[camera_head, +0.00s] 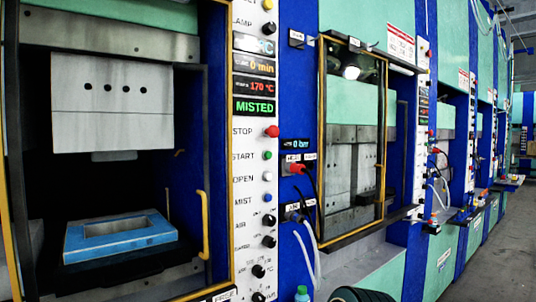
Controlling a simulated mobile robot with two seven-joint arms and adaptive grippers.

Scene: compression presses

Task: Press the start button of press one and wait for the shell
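The nearest press (120,20) fills the left of the head view. The displays read "0 min", "170 °C" and "MISTED" (255,107). No shell can be made out in the chamber.
A second press (352,165) stands to the right, with more presses in a row beyond. Cables and white hoses (308,250) hang beside the panel. The grey floor (492,245) at right is clear.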

